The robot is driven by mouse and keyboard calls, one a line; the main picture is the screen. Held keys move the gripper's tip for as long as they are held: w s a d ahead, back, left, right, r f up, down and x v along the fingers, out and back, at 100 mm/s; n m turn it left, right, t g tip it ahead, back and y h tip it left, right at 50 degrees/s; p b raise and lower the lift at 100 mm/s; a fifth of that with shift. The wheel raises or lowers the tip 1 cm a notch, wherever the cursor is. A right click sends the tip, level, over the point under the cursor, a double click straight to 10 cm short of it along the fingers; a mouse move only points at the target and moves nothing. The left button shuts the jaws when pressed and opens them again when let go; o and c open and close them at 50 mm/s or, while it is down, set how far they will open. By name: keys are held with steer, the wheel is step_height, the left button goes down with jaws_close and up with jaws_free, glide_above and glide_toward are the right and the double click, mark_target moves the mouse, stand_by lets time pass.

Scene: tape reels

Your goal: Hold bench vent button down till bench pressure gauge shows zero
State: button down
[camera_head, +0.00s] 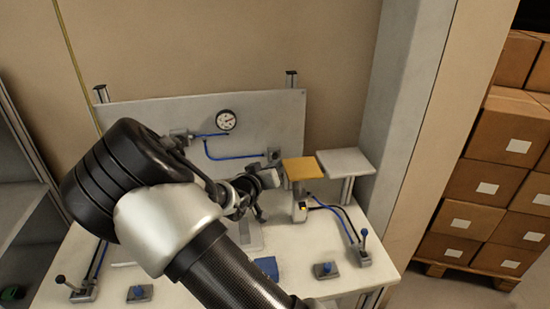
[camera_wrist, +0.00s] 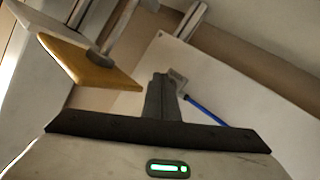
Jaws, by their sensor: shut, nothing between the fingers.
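The pressure gauge (camera_head: 225,120) is a small round white dial on the grey back panel; its needle is too small to read exactly. No readable label shows which one is the vent button. My gripper (camera_head: 260,213) is over the middle of the bench, partly hidden by my arm, and apart from both buttons. In the wrist view its dark fingers (camera_wrist: 162,88) are together with nothing between them.
A yellow plate (camera_head: 302,168) and a grey plate (camera_head: 344,162) stand on posts right of my gripper. Levers stand at bench left (camera_head: 74,288) and right (camera_head: 363,246). A blue block (camera_head: 266,266) sits near the front. Blue hoses (camera_head: 228,157) run along the panel.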

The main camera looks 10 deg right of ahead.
steer(key=shift+w, duration=0.1)
steer(key=shift+w, duration=0.35)
steer(key=shift+w+p, duration=0.35)
steer(key=shift+w, duration=0.05)
stand_by(1.6)
